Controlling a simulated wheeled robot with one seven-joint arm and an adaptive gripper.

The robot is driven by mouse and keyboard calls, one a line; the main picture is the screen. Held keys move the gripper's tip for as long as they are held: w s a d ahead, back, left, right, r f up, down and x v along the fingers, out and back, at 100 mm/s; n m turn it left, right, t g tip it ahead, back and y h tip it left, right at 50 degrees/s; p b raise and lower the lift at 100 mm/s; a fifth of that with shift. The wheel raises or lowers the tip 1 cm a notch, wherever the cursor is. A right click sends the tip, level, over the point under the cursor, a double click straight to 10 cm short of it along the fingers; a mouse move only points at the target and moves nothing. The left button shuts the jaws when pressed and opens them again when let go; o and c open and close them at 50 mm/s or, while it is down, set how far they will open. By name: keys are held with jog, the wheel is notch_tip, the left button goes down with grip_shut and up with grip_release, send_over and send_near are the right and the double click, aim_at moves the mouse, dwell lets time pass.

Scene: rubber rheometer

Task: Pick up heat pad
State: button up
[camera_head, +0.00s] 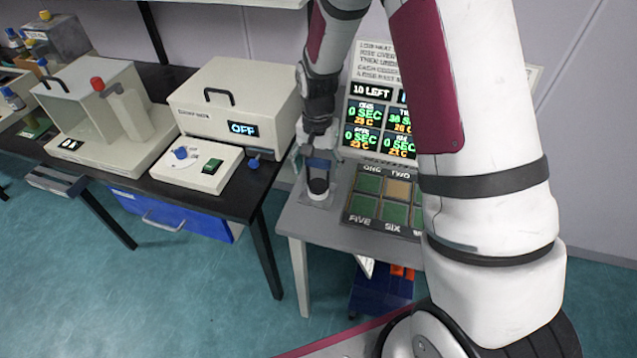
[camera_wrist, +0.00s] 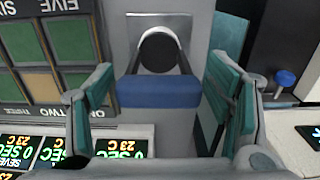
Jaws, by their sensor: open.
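My gripper (camera_head: 318,156) points down over the left end of the grey table, left of the labelled pad board. In the wrist view my gripper (camera_wrist: 160,88) is open, with green-lined fingers on both sides of a blue block (camera_wrist: 158,92). The block lies between the fingers, with a visible gap on each side; contact is not seen. Behind it a round black-topped piece (camera_wrist: 159,52) stands on a light square plate. The black-topped piece (camera_head: 318,185) also shows in the head view. I cannot tell whether the blue block is the heat pad or a handle.
The pad board (camera_head: 366,208) holds green pads and one tan pad. A display (camera_head: 375,115) stands behind it. On the black bench (camera_head: 235,200) stand a cream box marked OFF (camera_head: 232,98) and a control panel (camera_head: 198,170). My arm hides the table's right part.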

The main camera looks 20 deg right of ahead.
jog(key=shift+f, duration=0.85)
jog(key=shift+c, duration=0.3)
grip_shut()
jog(key=shift+r, duration=0.2)
